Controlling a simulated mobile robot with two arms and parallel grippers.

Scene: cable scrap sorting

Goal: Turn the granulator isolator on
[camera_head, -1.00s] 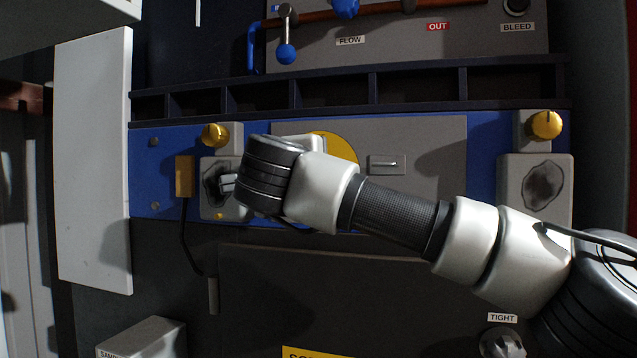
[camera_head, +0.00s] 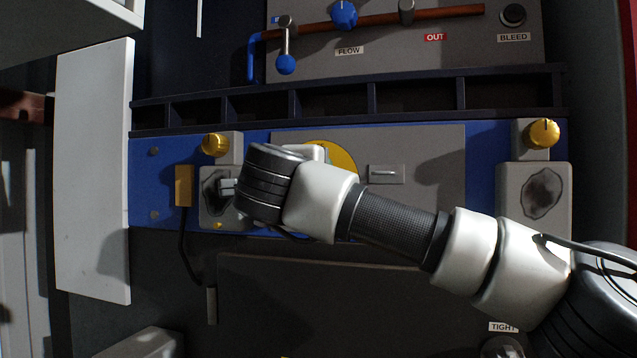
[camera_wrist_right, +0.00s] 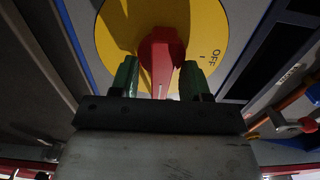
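The isolator is a yellow disc (camera_wrist_right: 112,35) with a red handle (camera_wrist_right: 163,60) in the right wrist view. Black OFF lettering is on the disc, to the right of the handle. My right gripper (camera_wrist_right: 160,78) has green fingertips, one on each side of the handle, with small gaps visible; it looks open around it. Contact cannot be told. In the head view the yellow disc (camera_head: 340,158) is partly covered by my right wrist, which hides the handle and fingertips. My left gripper is in neither view.
Yellow knobs (camera_head: 215,144) (camera_head: 543,133) sit at both ends of the blue panel (camera_head: 485,155). A small latch plate (camera_head: 386,174) lies right of the disc. A dark slotted rack (camera_head: 415,95) and a grey pipe panel (camera_head: 455,65) are above.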

